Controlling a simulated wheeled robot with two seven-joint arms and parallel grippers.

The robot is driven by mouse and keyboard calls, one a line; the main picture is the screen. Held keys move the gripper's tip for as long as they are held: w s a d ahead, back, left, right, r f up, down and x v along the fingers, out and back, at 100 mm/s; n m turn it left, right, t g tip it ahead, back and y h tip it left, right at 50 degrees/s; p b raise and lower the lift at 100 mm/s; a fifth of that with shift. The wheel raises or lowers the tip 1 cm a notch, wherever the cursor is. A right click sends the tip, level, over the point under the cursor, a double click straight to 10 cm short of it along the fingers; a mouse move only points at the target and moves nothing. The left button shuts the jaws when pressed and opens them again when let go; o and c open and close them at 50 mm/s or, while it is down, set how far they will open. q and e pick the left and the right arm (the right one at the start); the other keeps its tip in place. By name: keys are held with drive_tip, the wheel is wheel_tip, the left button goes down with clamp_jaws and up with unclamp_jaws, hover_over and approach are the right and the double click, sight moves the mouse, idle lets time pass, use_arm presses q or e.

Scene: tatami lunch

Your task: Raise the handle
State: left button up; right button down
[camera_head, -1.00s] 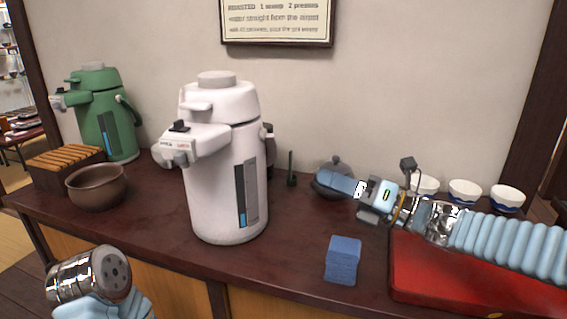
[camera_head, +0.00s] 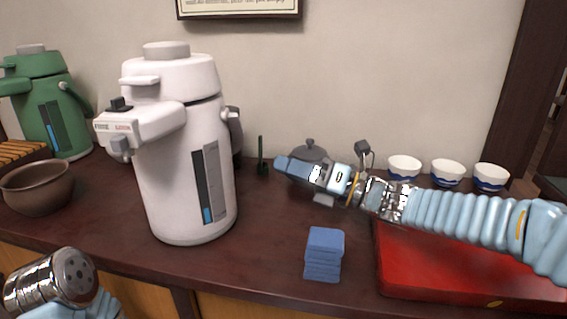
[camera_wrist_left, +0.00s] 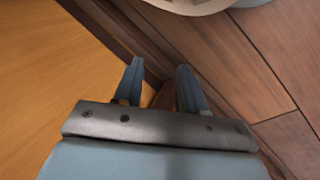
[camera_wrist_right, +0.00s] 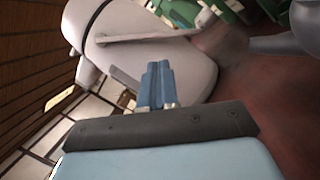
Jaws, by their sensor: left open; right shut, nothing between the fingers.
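The white air pot (camera_head: 180,140) stands upright on the dark counter, with a spout and black button at its upper left. A grey handle (camera_head: 236,132) hangs down on its right side. My right gripper (camera_head: 284,164) is shut and empty, right of the pot and apart from the handle, its fingers pointing left towards it. In the right wrist view the shut fingers (camera_wrist_right: 158,70) are in front of the white pot (camera_wrist_right: 185,62). My left gripper (camera_wrist_left: 159,69) is open and empty over the floor beside the counter front; its fingers are outside the head view.
A dark lidded pot (camera_head: 309,152) sits behind my right gripper. Blue stacked cloths (camera_head: 323,255), a red tray (camera_head: 440,272) and white-blue cups (camera_head: 447,172) are on the right. A green air pot (camera_head: 50,115) and brown bowl (camera_head: 38,188) stand left. Counter between white pot and cloths is clear.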

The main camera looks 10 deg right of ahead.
drive_tip(key=p+x, duration=0.1)
drive_tip(key=x, duration=0.6)
drive_tip(key=shift+a, duration=0.3)
drive_tip(key=shift+w, duration=0.1)
